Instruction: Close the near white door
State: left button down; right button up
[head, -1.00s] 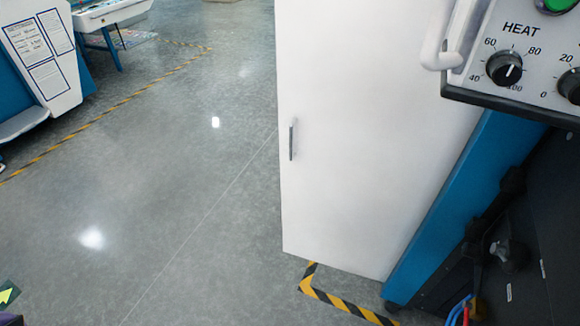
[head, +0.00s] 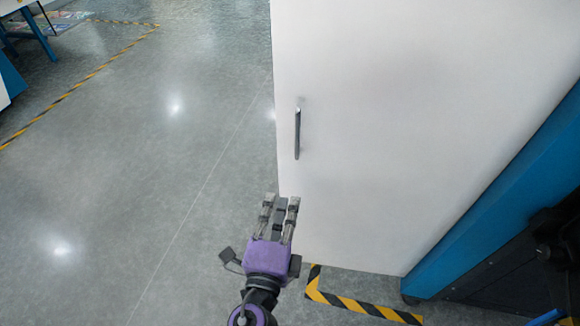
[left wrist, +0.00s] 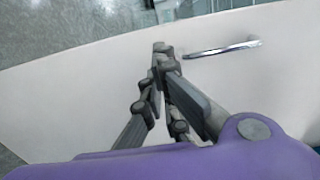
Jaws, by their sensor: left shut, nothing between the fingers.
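The near white door (head: 400,110) stands open, swung out from the blue machine frame over the grey floor. Its metal handle (head: 298,130) is near its free left edge. My left gripper (head: 281,199), with a purple body, is at the lower left edge of the door, below the handle. In the left wrist view the door (left wrist: 60,100) fills most of the picture and the handle (left wrist: 222,48) is just right of the fingertips (left wrist: 160,46). The fingers are shut with nothing between them. I cannot tell whether they touch the door. My right gripper is not in view.
The blue machine frame (head: 490,225) runs along the door's right side, with dark machine parts beyond it. Yellow-black floor tape (head: 350,302) lies under the door. The grey floor (head: 150,180) to the left is clear. A table with blue legs (head: 40,35) stands far left.

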aim_at(293, 159)
pick_arm(q)
jog(key=p+x, duration=0.2)
jog(key=x, duration=0.9)
jog(key=shift+w, duration=0.15)
